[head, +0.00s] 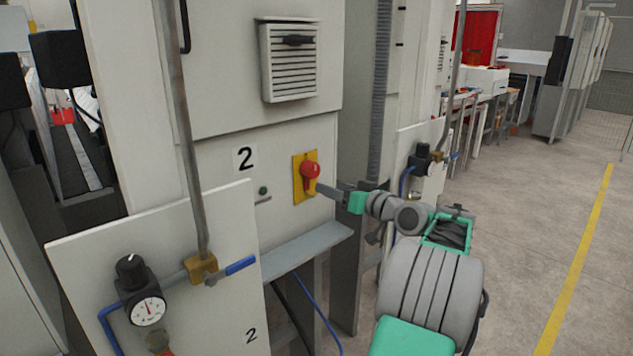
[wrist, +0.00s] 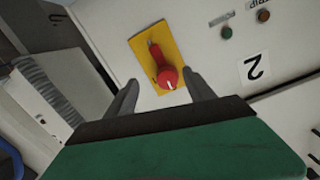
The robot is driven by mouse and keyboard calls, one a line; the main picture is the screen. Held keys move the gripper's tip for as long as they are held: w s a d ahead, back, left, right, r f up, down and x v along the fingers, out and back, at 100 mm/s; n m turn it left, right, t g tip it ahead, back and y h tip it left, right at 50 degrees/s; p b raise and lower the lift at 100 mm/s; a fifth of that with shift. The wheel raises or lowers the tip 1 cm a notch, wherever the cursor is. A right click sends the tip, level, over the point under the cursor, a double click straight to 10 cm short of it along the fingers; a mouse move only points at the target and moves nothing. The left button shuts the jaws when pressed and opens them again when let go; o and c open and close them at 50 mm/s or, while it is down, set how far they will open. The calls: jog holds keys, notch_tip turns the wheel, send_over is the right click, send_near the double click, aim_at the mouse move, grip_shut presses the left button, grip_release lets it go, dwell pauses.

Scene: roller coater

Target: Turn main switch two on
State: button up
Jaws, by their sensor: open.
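The main switch two (head: 310,171) is a red rotary handle on a yellow plate (head: 299,190), on the white cabinet panel beside a black "2" label (head: 245,158). In the wrist view the red switch (wrist: 166,72) sits on its yellow plate (wrist: 179,45), with its handle pointing up and slightly left in that picture. My gripper (head: 322,190) reaches in from the right in the head view, close to the switch. In the wrist view its two fingers (wrist: 163,88) are apart, one on each side of the knob's lower end. I cannot tell whether they touch it.
A grey ledge (head: 305,250) juts out below the switch panel. A white board with a pressure gauge (head: 148,311) and a vertical pipe (head: 185,130) stand at the front left. A small green button (head: 263,190) is left of the switch. Open floor lies to the right.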

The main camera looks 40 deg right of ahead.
aim_at(315, 172)
jog(key=shift+n+t+y, duration=0.3)
jog(key=shift+t, duration=0.2)
jog(key=w, duration=0.2)
jog(key=w+r+p, duration=0.1)
jog(key=w, duration=0.2)
jog(key=w+r+p, duration=0.1)
jog(key=w, duration=0.1)
jog(key=shift+w+a+r, duration=0.1)
jog(key=shift+w, duration=0.2)
grip_shut()
